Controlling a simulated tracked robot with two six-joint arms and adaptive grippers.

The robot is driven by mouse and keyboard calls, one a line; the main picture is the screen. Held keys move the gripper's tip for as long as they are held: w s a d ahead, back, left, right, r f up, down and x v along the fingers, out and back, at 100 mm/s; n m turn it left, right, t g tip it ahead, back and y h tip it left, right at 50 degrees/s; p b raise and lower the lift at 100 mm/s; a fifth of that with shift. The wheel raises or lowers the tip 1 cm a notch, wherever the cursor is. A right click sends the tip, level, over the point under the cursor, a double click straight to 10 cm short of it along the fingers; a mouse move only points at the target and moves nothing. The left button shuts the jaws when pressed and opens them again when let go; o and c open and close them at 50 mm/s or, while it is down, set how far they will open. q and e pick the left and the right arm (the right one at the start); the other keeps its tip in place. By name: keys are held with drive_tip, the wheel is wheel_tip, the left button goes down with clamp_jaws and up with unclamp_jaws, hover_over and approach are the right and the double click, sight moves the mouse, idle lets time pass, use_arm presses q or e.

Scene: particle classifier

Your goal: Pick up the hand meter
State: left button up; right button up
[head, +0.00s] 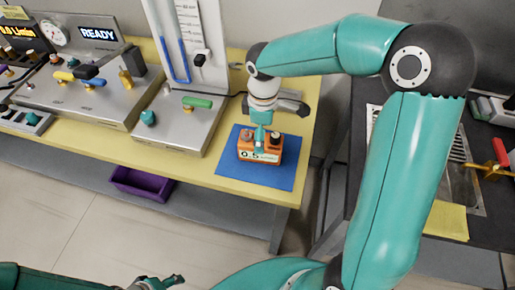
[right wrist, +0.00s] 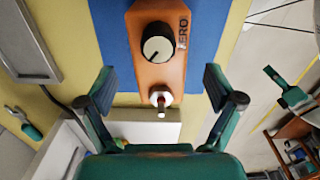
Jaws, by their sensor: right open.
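My right gripper (head: 262,140) is over the meter from above. In the right wrist view the meter (right wrist: 172,75) shows a black knob, a "ZERO" label and a light-tipped post. My right gripper (right wrist: 160,90) is open there, one finger on each side of the meter's near end, with gaps. My left gripper (head: 163,283) is at the bottom edge, away from the table.
A grey panel (head: 85,85) with gauge, "READY" display and coloured valves stands at left. A tube stand (head: 180,125) with a green-handled valve is left of the mat. A purple bin (head: 140,184) is below the table. A dark bench (head: 455,255) is at right.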

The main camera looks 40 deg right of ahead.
drive_tip(key=shift+w+a+f, duration=0.1)
drive_tip(key=shift+f, duration=1.5)
drive_tip(key=shift+w+a+f, duration=0.1)
drive_tip(key=shift+f, duration=1.5)
drive_tip(key=c, duration=1.6)
drive_tip(key=shift+r, duration=0.1)
